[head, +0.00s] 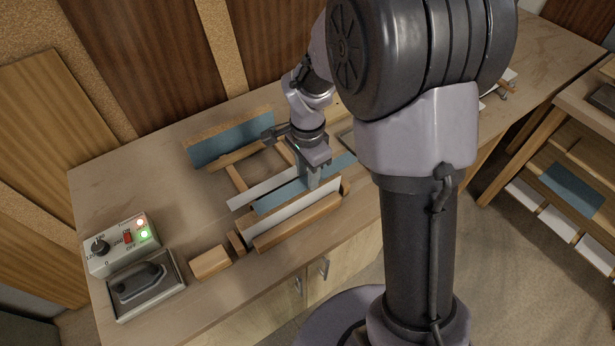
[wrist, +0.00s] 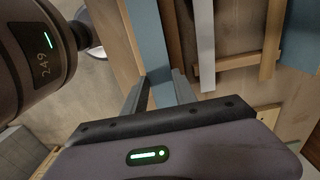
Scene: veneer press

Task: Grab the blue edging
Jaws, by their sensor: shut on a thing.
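The blue edging (head: 280,198) is a long flat blue strip in the wooden frame on the bench. It runs under my gripper (head: 311,182) and shows again on the right side. In the wrist view the edging (wrist: 149,38) runs down between the two fingers of my gripper (wrist: 160,90), which are shut on it. The part within the jaws is partly hidden by the gripper body in the head view. I cannot tell whether the edging is lifted clear of the frame.
White strips (head: 300,208) lie on both sides of the edging, with a wooden rail (head: 298,223) in front. A blue panel (head: 232,142) stands behind. A control box (head: 122,244) and an iron (head: 138,284) on a stand are at the left. Bench (head: 130,165) is clear at back left.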

